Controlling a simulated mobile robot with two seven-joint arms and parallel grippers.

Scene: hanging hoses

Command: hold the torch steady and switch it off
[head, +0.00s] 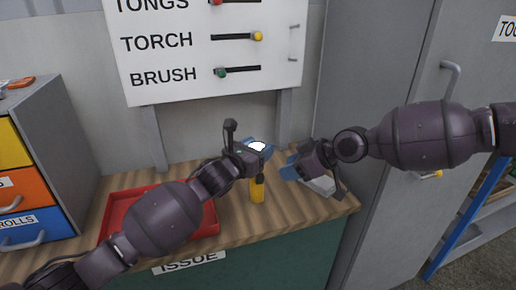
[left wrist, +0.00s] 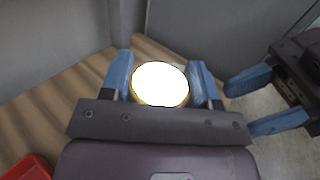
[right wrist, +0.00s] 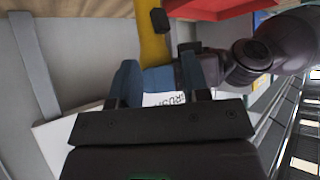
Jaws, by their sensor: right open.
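The yellow torch (head: 257,190) stands upright with its lens facing up, and the lens (left wrist: 160,83) glows bright white. My left gripper (head: 258,149) is shut around the torch's head, with a blue finger on each side of the lens in the left wrist view. In the right wrist view the yellow body (right wrist: 153,40) carries a dark switch-like knob (right wrist: 158,20). My right gripper (head: 291,168) is open and empty, a short way to the right of the torch, pointing towards it. Whether the torch's lower end touches the bench cannot be told.
A red tray (head: 117,205) lies on the wooden bench (head: 290,220), behind my left arm. A white board (head: 160,80) with labelled sliders stands behind. A drawer unit (head: 65,130) is at left and a grey cabinet (head: 395,60) at right. Bench right of the tray is mostly clear.

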